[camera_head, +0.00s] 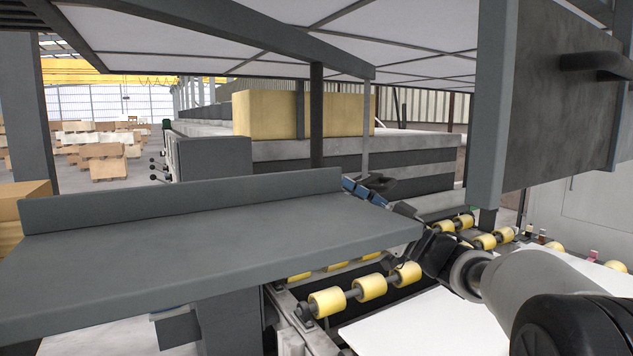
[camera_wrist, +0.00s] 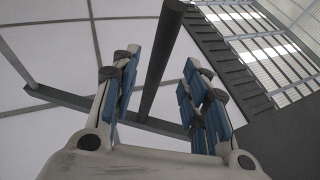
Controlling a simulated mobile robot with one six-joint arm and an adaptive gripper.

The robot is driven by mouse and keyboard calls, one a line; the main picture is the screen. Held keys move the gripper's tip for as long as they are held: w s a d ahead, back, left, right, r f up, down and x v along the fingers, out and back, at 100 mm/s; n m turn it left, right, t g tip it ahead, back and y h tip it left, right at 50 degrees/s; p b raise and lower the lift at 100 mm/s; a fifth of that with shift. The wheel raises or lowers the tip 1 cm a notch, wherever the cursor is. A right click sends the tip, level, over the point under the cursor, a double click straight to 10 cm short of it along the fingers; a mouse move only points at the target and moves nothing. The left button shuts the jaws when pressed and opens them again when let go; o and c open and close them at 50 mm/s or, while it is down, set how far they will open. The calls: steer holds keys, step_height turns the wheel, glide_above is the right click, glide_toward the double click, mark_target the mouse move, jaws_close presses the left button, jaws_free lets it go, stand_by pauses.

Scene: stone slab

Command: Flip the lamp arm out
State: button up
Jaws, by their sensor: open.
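A thin grey upright bar (camera_head: 366,128), which looks like the lamp arm, hangs from the corner of an overhead frame in the head view. In the wrist view the dark bar (camera_wrist: 160,62) runs between my gripper's (camera_wrist: 160,75) blue-padded fingers, with clear space on both sides. My gripper (camera_head: 366,190) is open at the bar's lower end in the head view, partly behind the grey shelf's right end. Whether any finger touches the bar cannot be told. No lamp head can be made out.
A grey shelf (camera_head: 210,240) with a raised back edge fills the left foreground. Yellow rollers (camera_head: 370,287) and a white slab (camera_head: 430,325) lie below my arm. A thicker dark post (camera_head: 316,120) stands left of the bar. A large grey panel (camera_head: 555,95) hangs at right.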

steer(key=x, duration=0.7)
steer(key=shift+w+a, duration=0.1)
steer(key=shift+c, duration=0.3)
jaws_close()
